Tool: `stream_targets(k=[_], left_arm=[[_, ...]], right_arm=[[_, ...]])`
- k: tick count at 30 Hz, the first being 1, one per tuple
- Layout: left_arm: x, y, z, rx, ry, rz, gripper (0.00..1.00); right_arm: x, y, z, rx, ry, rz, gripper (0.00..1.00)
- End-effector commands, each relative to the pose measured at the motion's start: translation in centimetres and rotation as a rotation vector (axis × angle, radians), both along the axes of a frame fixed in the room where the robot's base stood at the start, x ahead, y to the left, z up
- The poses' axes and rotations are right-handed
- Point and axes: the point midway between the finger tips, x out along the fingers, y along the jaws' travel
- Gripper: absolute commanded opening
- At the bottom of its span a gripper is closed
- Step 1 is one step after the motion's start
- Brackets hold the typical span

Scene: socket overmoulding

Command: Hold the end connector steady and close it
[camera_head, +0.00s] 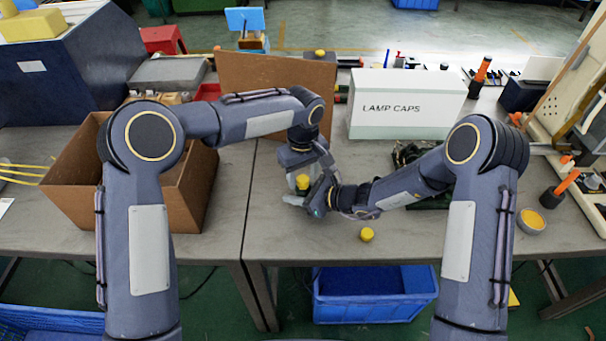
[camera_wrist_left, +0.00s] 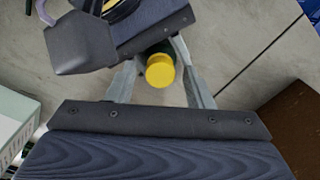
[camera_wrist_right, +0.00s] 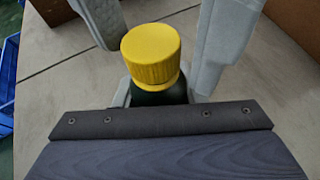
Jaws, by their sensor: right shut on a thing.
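The end connector has a dark green body (camera_wrist_right: 160,93) and a ribbed yellow cap (camera_wrist_right: 150,57) on top. It stands upright above the table in the head view, its yellow cap (camera_head: 302,182) between my two grippers. My right gripper (camera_head: 322,200) is shut on the dark body, below the cap. My left gripper (camera_wrist_left: 160,68) comes from above, with its fingers apart on either side of the yellow cap (camera_wrist_left: 160,72). The right wrist view shows gaps between the cap and the left gripper's fingers (camera_wrist_right: 225,45). The lower end of the body is hidden.
Another yellow cap (camera_head: 367,234) lies on the table near the front edge. A brown box (camera_head: 70,180) stands at left, a white LAMP CAPS box (camera_head: 408,105) behind. A brown panel (camera_head: 245,75) stands behind my left arm. A blue crate (camera_head: 375,297) is below the table.

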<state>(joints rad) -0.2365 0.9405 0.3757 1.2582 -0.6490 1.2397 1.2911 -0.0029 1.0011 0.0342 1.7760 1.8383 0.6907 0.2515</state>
Motion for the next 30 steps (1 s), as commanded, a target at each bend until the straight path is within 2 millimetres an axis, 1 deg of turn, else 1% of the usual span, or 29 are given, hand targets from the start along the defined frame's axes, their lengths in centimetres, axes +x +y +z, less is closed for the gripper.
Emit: stream_targets(k=[9,11,18,20,27,29,30], left_arm=[[0.0,0.0,0.2,0.000,0.000,0.001,0.48],[0.0,0.0,0.6,0.000,-0.001,0.001,0.48],[0.0,0.0,3.7,0.000,-0.004,0.001,0.48],[0.0,-0.1,4.3,-0.001,-0.003,0.001,0.48],[0.0,0.0,4.5,0.000,0.001,0.001,0.48],[0.0,0.0,4.5,0.000,0.001,0.002,0.44],[0.0,0.0,4.7,-0.001,0.001,0.013,0.44]], right_arm=[[0.0,0.0,0.0,0.000,0.000,0.000,0.00],[0.0,0.0,0.0,0.000,0.000,0.000,0.00],[0.0,0.0,0.0,0.000,0.000,0.000,0.00],[0.0,0.0,0.0,0.000,0.000,0.000,0.00],[0.0,0.0,0.0,0.000,0.000,0.000,0.00],[0.0,0.0,0.0,0.000,0.000,0.000,0.00],[0.0,0.0,0.0,0.000,0.000,0.000,0.00]])
